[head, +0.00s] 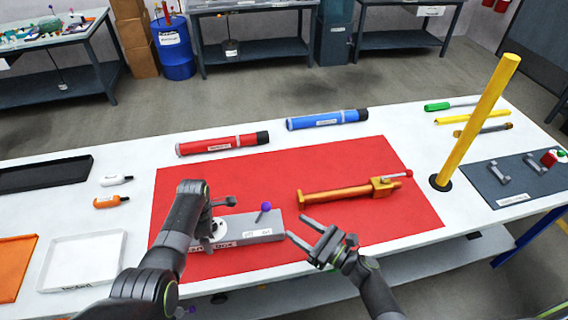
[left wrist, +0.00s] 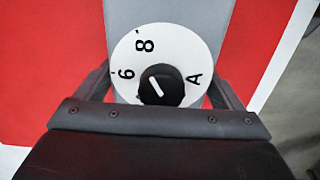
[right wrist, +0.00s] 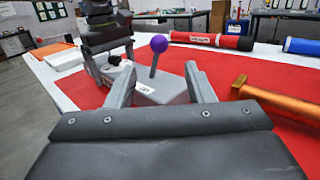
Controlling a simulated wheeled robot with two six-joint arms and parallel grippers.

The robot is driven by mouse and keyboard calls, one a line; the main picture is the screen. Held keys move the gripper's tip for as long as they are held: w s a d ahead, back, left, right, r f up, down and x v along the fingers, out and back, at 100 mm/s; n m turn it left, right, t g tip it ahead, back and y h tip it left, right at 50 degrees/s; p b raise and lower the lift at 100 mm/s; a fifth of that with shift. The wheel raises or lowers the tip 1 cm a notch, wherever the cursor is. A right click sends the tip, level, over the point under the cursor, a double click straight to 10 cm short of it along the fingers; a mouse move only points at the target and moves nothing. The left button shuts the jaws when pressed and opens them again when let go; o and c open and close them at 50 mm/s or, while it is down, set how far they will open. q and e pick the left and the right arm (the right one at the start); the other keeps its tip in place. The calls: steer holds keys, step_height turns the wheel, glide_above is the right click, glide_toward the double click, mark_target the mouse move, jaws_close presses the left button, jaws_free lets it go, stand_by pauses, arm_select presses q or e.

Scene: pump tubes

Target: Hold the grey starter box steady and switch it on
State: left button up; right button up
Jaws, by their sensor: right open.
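The grey starter box (head: 255,237) lies on the red mat, with a purple-knobbed lever (head: 265,207) standing up from it. Its white dial (head: 218,230) is at the left end; in the left wrist view the dial (left wrist: 185,60) has a black knob with a white line. My left gripper (head: 215,212) is at that end, a finger against each long side of the box. My right gripper (head: 298,230) is open and empty just right of the box. In the right wrist view the lever's purple ball (right wrist: 159,44) shows beyond and between its fingers, apart from them.
An orange tool (head: 345,190) lies on the red mat (head: 400,215) to the right. Red (head: 222,145) and blue (head: 327,119) tubes lie behind it. A yellow post (head: 475,125) stands at right. Trays (head: 82,260) and small bottles are at left.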

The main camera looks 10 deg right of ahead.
arm_select(q)
steer(key=shift+o, duration=0.9)
